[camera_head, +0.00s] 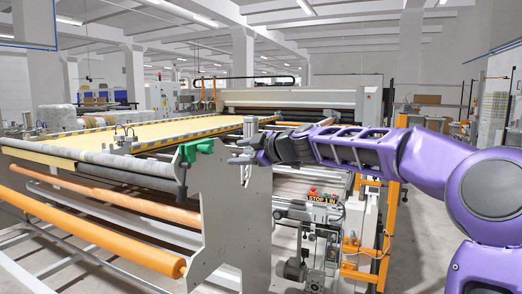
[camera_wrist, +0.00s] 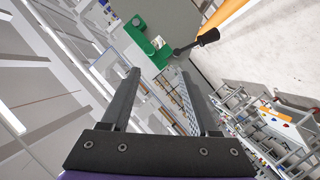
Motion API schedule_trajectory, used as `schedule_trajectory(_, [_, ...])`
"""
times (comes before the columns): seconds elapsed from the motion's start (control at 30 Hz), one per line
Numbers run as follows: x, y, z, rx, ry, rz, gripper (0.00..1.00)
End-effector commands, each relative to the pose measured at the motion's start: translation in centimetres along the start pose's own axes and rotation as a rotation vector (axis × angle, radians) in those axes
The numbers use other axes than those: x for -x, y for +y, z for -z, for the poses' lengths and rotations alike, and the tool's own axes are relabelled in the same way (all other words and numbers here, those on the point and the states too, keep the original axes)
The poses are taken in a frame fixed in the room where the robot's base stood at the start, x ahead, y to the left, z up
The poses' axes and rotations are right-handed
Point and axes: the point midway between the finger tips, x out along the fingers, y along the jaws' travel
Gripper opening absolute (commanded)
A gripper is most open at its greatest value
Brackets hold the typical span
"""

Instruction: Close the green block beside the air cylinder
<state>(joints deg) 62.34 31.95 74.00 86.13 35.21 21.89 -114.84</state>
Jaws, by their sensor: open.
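A green block (camera_head: 198,148) sits at the top edge of a light grey upright side plate (camera_head: 232,200), with a dark lever (camera_head: 182,180) hanging down at its left. In the wrist view the green block (camera_wrist: 147,42) lies just beyond my fingertips, and the lever with its black knob (camera_wrist: 208,37) sticks out to the right. My gripper (camera_head: 238,151) is open and empty, a little to the right of the block. It also shows in the wrist view (camera_wrist: 158,74), with the two fingers apart. I cannot make out the air cylinder for certain.
Orange rollers (camera_head: 120,238) and a grey padded roller (camera_head: 90,160) run left from the side plate. A unit with a red button and a STOP label (camera_head: 321,198) stands below my arm. Orange posts (camera_head: 388,225) stand to its right. The long quilting bed (camera_head: 150,132) stretches behind.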

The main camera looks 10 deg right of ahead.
Motion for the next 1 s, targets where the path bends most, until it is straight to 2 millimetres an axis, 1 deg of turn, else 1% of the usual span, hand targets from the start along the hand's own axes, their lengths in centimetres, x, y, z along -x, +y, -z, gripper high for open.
schedule_trajectory(0.67, [8.9,0.1,-0.2,-0.002,-0.003,-0.003,0.61])
schedule_trajectory(1.0, [13.8,0.1,-0.2,-0.002,-0.002,-0.003,0.61])
